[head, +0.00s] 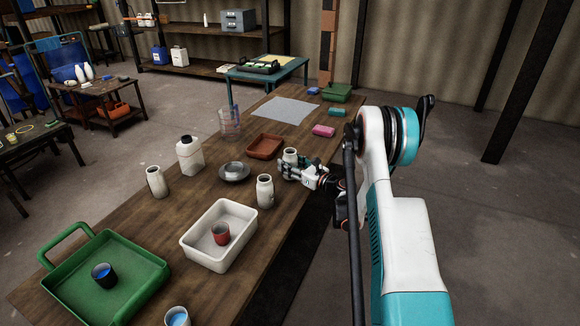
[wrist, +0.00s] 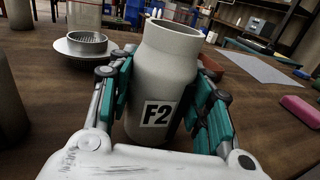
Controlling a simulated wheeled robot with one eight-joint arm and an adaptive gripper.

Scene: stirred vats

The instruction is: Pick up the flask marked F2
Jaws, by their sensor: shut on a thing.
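The flask marked F2 (wrist: 163,85) is a pale, wide-necked vessel with a black-on-white label facing me in the wrist view. It stands upright between the teal finger pads of my gripper (wrist: 165,100), which is shut on it. In the head view the flask (head: 290,156) shows at my gripper (head: 292,171) near the right edge of the wooden table. I cannot tell whether its base touches the table. A similar pale flask (head: 265,191) stands just left of my gripper, and another (head: 156,182) is farther left; their labels are not readable.
A white tray (head: 190,243) holds a red cup (head: 221,234). A green tray (head: 60,283) is at the near left. A pink block (head: 323,131) lies beyond.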

